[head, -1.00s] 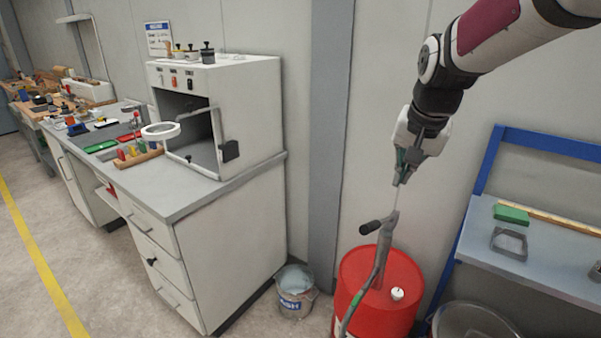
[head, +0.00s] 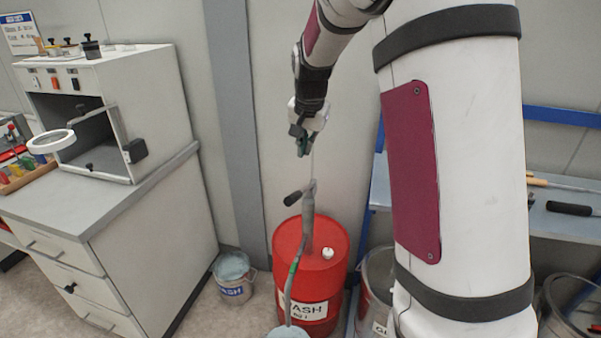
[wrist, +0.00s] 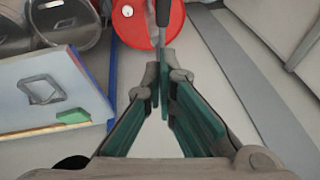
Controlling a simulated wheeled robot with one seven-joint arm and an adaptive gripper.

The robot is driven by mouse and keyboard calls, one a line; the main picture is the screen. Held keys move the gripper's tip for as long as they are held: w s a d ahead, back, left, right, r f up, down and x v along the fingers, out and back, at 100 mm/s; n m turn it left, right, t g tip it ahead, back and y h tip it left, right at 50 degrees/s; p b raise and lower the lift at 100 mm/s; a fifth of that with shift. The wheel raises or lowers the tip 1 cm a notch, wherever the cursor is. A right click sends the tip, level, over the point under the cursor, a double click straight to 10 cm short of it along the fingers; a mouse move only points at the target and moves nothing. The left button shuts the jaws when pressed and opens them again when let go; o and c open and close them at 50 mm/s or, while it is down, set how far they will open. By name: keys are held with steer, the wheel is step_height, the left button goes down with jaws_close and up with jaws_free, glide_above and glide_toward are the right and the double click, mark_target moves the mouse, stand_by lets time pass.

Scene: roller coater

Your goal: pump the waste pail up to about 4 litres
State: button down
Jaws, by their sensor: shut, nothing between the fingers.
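A grey hand pump (head: 308,215) with a dark side handle (head: 294,198) stands upright on a red drum (head: 338,262) labelled "WASH". A thin pale rod rises from the pump top toward my gripper. The pump's grey hose (head: 291,282) hangs down the drum's front to a grey vessel (head: 287,333), cut off by the bottom edge; its label and level are hidden. A metal pail (head: 235,282) marked "WASH" stands on the floor left of the drum. My gripper (head: 303,148) is shut and empty above the pump; its green-padded fingers (wrist: 165,78) point toward the drum in the wrist view.
A white cabinet with a hood box (head: 110,115) stands left. A blue-framed bench (head: 565,200) is at right, with metal bins (head: 375,280) below it. My own arm column covers much of the right side. A wall post stands behind the pail.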

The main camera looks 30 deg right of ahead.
steer(key=p, duration=0.2)
glide_above(299, 193)
steer(key=s, duration=0.1)
step_height(299, 193, down, 10)
steer(key=r, duration=0.1)
steer(key=f, duration=0.2)
steer(key=s+a+f, duration=0.1)
steer(key=shift+f+p, duration=0.3)
steer(key=shift+w, duration=0.1)
steer(key=shift+f, duration=0.1)
